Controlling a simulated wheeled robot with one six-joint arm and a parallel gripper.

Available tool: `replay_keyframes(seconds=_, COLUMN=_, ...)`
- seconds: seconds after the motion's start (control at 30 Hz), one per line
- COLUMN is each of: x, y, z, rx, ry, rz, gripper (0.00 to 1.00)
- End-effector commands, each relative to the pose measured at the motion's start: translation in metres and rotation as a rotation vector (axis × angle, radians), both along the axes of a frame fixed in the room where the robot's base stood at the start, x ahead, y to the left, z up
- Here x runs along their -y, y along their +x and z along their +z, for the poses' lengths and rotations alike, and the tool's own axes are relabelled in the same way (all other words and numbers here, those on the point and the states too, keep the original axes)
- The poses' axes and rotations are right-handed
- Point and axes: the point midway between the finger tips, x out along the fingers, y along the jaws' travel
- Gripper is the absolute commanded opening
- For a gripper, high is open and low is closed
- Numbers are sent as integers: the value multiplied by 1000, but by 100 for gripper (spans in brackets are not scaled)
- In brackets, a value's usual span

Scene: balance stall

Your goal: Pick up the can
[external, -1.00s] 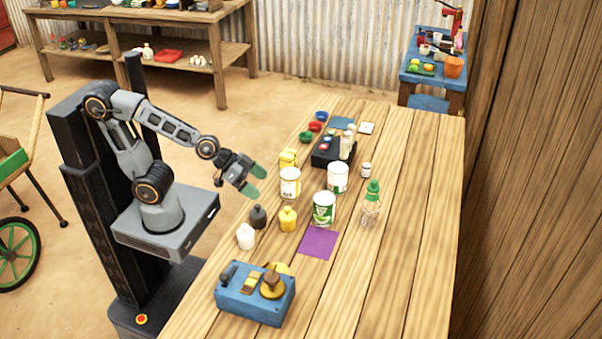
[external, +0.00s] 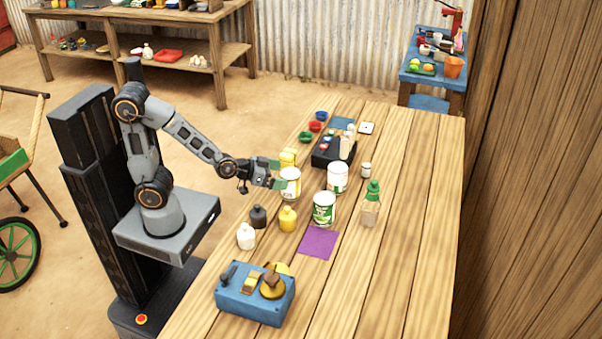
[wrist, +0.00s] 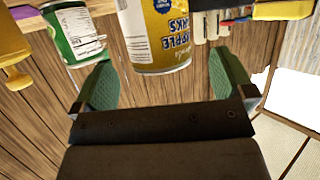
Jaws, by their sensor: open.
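Three cans stand upright on the wooden table. The nearest to my gripper (external: 276,174) is a yellow and white labelled can (external: 291,187); in the wrist view this yellow can (wrist: 158,35) shows upside-down lettering. My green-tipped fingers are open, with the yellow can in line with the gap and just ahead; I cannot tell whether they touch it. A green and white can (external: 323,209) stands nearer the front and shows at the wrist view's left (wrist: 76,32). A mostly white can (external: 338,178) stands to the right of the yellow one.
Close by stand a yellow block-like item (external: 288,157), a black bottle (external: 258,217), a yellow bottle (external: 288,219) and a white bottle (external: 246,237). A dark tray (external: 334,152) lies behind, a green-topped bottle (external: 371,205) to the right. The table's right side is clear.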

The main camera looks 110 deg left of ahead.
Motion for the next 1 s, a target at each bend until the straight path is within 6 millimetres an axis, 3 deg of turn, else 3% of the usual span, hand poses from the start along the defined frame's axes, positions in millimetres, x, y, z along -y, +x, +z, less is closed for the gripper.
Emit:
replay_keyframes(seconds=0.3, x=-21, y=30, z=-17, rx=-2, ry=0, rz=1, gripper=100)
replay_keyframes(seconds=0.67, x=-24, y=35, z=-18, rx=0, ry=0, rz=0, gripper=100)
replay_keyframes(seconds=1.0, x=-24, y=35, z=-18, rx=-1, ry=-1, rz=0, gripper=67)
